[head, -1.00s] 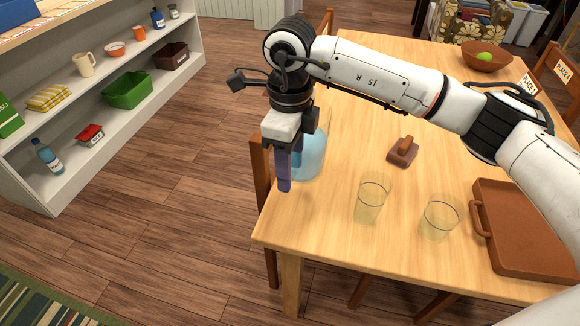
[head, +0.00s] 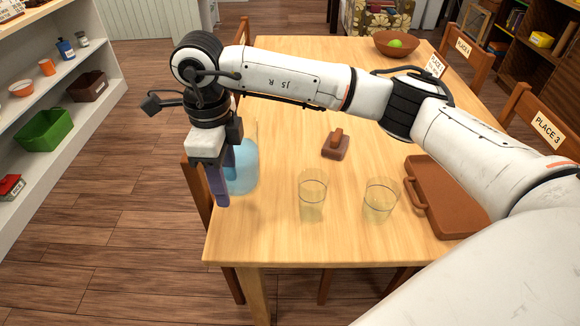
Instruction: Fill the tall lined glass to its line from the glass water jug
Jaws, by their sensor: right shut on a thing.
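The glass water jug (head: 243,172), holding pale blue water, is upright at the left edge of the table. My right gripper (head: 219,185) points down at the jug's left side and is shut on it; the grip point is partly hidden by the fingers. Two clear glasses, each with a dark ring near the top, stand right of the jug. The nearer one to the jug looks taller and narrower, and seems to be the tall lined glass (head: 312,198). The other glass (head: 380,201) looks wider. Both look empty. My left gripper is out of view.
A brown wooden block with a grip (head: 335,147) lies behind the glasses. A brown case (head: 447,198) lies right of them, beneath my right arm. A bowl with a green fruit (head: 402,43) is at the far end. Chairs stand around the table (head: 285,238); a shelf (head: 60,110) is at left.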

